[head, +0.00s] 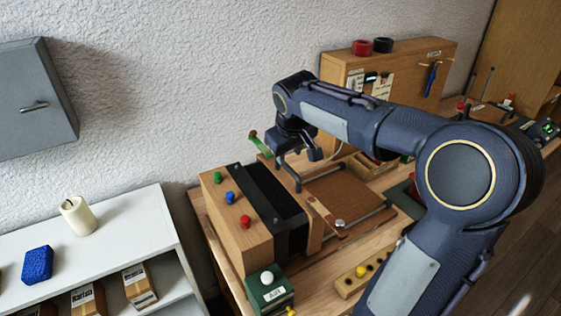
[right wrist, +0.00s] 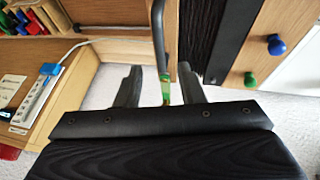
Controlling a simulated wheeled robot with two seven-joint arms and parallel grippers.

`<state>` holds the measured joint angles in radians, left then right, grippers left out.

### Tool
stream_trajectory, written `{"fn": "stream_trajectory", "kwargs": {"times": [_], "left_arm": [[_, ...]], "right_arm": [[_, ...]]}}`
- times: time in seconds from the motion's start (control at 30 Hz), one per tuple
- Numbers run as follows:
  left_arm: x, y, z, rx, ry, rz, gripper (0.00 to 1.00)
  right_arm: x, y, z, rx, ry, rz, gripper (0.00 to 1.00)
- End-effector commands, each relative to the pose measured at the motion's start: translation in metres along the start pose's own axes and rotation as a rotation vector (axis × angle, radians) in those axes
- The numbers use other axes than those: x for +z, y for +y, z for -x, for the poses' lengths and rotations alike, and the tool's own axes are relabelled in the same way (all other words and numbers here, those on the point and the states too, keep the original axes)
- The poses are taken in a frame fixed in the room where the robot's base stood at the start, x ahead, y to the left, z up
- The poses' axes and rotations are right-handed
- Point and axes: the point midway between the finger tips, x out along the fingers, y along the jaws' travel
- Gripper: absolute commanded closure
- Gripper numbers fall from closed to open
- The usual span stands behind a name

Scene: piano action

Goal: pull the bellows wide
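The bellows (head: 268,200) is a black block between a wooden box (head: 240,228) with green, blue and red knobs and a brown board on the bench. It also shows in the right wrist view (right wrist: 203,35). A dark grey bent bar (head: 289,173) rises beside the bellows, near the far end. My right gripper (head: 299,154) is above it. In the right wrist view, my right gripper (right wrist: 158,72) has its fingers apart, with the bar (right wrist: 158,40) lined up in the gap. I cannot tell whether they touch it. My left gripper is not in view.
A green lever (head: 260,143) stands close behind my right gripper. A green box with a white knob (head: 267,279) stands at the bench front. A white shelf (head: 125,225) is at left, and a wooden cabinet (head: 405,75) stands behind. My right arm covers the right side.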

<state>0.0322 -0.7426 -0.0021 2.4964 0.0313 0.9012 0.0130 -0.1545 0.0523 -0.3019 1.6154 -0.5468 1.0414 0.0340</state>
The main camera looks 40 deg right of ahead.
Motion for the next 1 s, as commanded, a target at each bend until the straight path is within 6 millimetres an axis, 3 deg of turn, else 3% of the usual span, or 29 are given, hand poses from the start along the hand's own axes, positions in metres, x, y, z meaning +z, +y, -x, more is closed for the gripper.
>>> {"fn": "stream_trajectory", "kwargs": {"times": [0.3, 0.7, 1.0], "left_arm": [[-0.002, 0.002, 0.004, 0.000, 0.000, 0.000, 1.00], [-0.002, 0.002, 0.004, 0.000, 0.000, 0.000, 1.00], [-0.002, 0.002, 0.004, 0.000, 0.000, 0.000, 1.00]], "right_arm": [[0.001, -0.001, -0.049, -0.001, -0.004, 0.001, 0.65], [0.001, -0.001, -0.059, -0.002, 0.000, 0.000, 0.65], [0.001, -0.001, -0.059, -0.002, 0.000, 0.000, 1.00]]}}
